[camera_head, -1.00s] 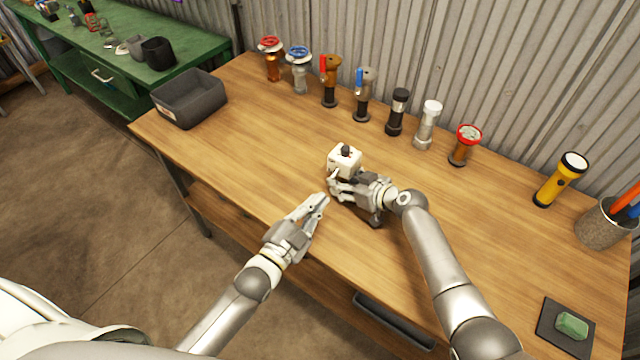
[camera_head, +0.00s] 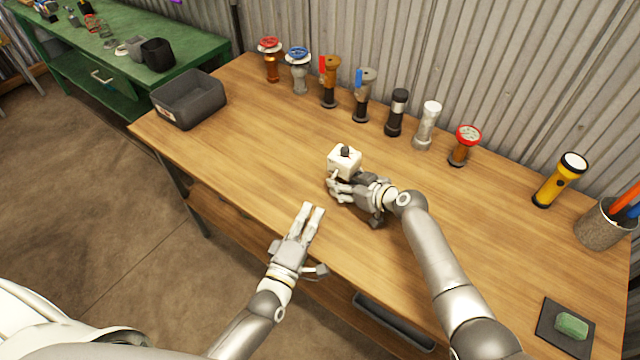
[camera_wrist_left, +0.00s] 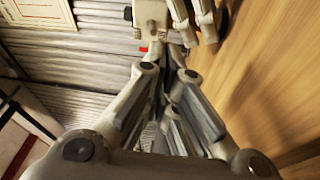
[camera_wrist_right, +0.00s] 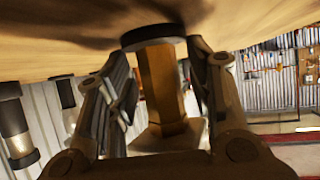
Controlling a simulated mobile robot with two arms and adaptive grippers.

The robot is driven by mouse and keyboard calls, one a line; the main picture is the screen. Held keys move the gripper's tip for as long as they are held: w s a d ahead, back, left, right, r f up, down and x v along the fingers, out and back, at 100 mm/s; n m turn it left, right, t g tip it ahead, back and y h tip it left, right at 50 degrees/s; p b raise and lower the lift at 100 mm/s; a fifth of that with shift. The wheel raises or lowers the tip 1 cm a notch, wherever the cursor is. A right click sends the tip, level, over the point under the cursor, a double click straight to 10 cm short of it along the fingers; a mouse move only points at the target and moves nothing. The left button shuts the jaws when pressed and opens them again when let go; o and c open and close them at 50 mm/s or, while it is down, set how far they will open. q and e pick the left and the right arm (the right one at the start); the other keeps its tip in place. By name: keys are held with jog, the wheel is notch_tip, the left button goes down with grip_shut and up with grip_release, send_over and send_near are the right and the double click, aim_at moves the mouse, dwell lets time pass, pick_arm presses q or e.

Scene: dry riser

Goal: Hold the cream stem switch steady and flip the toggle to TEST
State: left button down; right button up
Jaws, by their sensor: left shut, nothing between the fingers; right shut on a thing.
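The cream switch (camera_head: 344,160) has a boxy head with a dark knob on top and stands at the middle of the bench. My right gripper (camera_head: 336,190) is shut on its stem, below the head. In the right wrist view the brown stem (camera_wrist_right: 160,85) with a dark round end lies between the fingers. My left gripper (camera_head: 312,208) is shut and empty, apart from the switch, over the bench's front edge. In the left wrist view the switch head (camera_wrist_left: 152,12) shows at the top, beyond the left fingers. I cannot make out the toggle's position or any TEST marking.
A row of valves and stems, including a red-topped one (camera_head: 466,143), stands along the back. A grey bin (camera_head: 190,100) is at the left, a yellow flashlight (camera_head: 560,180) at the right. The wooden bench (camera_head: 250,150) is clear left of the switch.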

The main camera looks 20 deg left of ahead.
pick_arm(q)
jog(key=n, duration=0.4)
jog(key=shift+s+a+f+n+y, duration=0.15)
jog(key=shift+f+n+y, duration=0.1)
jog(key=shift+n+y, duration=0.15)
jog(key=n, duration=0.3)
jog(key=n+y, duration=0.1)
jog(key=n, duration=0.1)
jog(key=shift+s+a+f, duration=0.2)
jog(key=shift+f, duration=0.1)
jog(key=w, duration=0.6)
jog(key=w+r, duration=0.1)
jog(key=w, duration=0.3)
jog(key=shift+d+r, duration=0.1)
jog(key=shift+d, duration=0.1)
jog(key=shift+s+a+r, duration=0.1)
jog(key=shift+s+r, duration=0.25)
jog(key=shift+r, duration=0.4)
jog(key=shift+s+r, duration=0.1)
jog(key=shift+r, duration=0.2)
jog(key=s+r, duration=0.4)
jog(key=s, duration=0.4)
jog(key=shift+s+r, duration=0.35)
jog(key=shift+s, duration=0.05)
